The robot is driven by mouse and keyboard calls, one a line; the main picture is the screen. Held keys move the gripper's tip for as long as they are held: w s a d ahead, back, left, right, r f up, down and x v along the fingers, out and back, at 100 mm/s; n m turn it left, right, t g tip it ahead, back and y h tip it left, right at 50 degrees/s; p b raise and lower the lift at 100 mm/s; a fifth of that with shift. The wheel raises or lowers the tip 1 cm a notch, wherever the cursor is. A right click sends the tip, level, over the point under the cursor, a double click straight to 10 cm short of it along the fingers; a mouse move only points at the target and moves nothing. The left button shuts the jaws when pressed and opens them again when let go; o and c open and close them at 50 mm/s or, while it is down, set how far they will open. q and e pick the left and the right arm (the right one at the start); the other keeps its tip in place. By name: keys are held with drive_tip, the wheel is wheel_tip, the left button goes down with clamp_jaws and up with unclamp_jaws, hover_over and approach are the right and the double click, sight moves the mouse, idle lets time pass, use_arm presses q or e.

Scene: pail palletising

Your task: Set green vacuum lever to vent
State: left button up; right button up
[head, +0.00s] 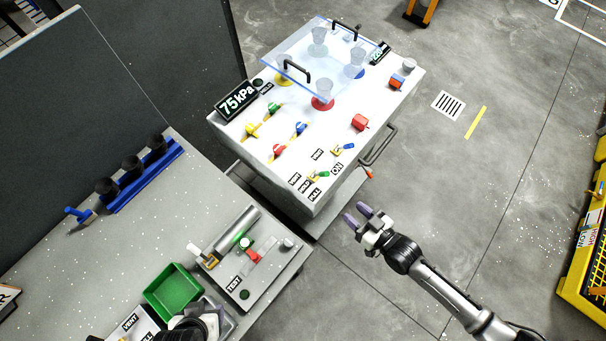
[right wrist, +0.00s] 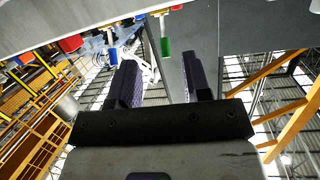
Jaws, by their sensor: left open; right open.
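The green vacuum lever (head: 319,175) is at the cart's front edge, beside the labels VENT, HOLD and PULL. Which label it points at is too small to tell. A green handle on a yellow stem shows in the right wrist view (right wrist: 166,48), framed between my fingertips but beyond them. My right gripper (head: 358,215) is open and empty, off the cart's front edge, right of and below the lever; its fingers also show in the right wrist view (right wrist: 160,80). My left gripper (head: 198,322) is at the bottom edge; its fingertips are hidden.
A blue lever (head: 346,147) and cart handle (head: 385,148) are near. A green bin (head: 172,290) sits on the bench.

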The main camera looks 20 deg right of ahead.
sight(325, 174)
drive_tip(key=w+a+r, duration=0.1)
drive_tip(key=w+a, duration=0.1)
drive_tip(key=w, duration=0.2)
drive_tip(key=w+a+r+t, duration=0.1)
drive_tip(key=w, duration=0.3)
drive_tip(key=w+a+r+t+y, duration=0.1)
drive_tip(key=w+a, duration=0.1)
drive_tip(key=w, duration=0.3)
drive_tip(key=shift+a+r, duration=0.25)
drive_tip(key=shift+a, duration=0.1)
drive_tip(key=shift+s, duration=0.1)
clamp_jaws()
